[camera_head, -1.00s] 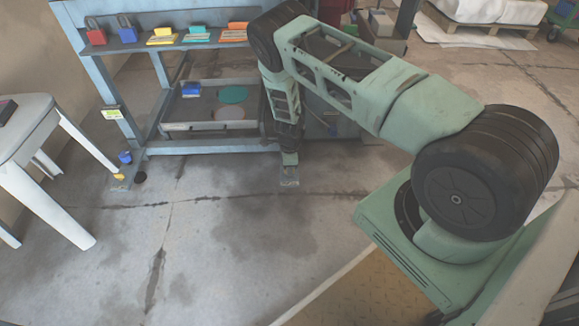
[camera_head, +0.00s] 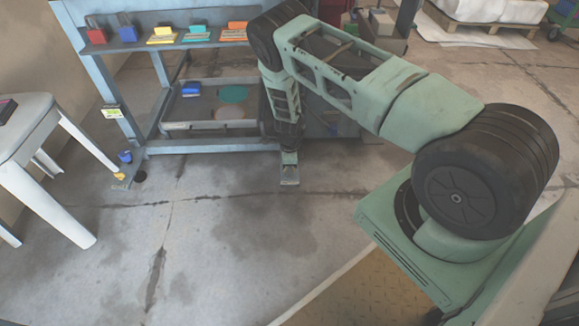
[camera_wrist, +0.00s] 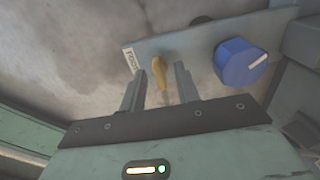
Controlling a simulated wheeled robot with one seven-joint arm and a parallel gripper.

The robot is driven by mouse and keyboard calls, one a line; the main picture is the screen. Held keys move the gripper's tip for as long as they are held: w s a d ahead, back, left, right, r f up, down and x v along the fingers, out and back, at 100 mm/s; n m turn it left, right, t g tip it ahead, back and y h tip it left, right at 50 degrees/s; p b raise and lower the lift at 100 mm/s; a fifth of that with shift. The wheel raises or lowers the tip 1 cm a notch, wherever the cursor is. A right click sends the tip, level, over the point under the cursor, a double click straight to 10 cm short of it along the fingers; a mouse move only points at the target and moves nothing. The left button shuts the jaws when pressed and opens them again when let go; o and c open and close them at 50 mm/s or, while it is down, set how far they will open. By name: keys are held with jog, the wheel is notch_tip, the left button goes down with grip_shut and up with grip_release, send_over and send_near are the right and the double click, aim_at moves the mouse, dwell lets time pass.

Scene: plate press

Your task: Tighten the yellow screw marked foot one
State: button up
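In the wrist view, a yellow screw (camera_wrist: 158,72) stands on a grey-blue foot plate (camera_wrist: 190,42). A white label (camera_wrist: 129,58) on the plate's left end begins with "FOO"; its number is not readable to me. My gripper (camera_wrist: 161,78) is open, with one finger on each side of the screw and visible gaps between. I cannot tell whether the fingertips reach down to its height. In the head view, my gripper (camera_head: 289,170) is low by the floor in front of the blue frame, and the screw there cannot be made out.
A blue knob (camera_wrist: 240,63) stands on the same plate, right of the fingers. In the head view, another foot with a blue knob (camera_head: 125,156) and a yellow part (camera_head: 119,176) is at the left. A white table (camera_head: 40,130) stands left; the front floor is clear.

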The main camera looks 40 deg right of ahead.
notch_tip(320, 180, up, 17)
jog(key=p, duration=0.7)
jog(key=shift+r, duration=0.2)
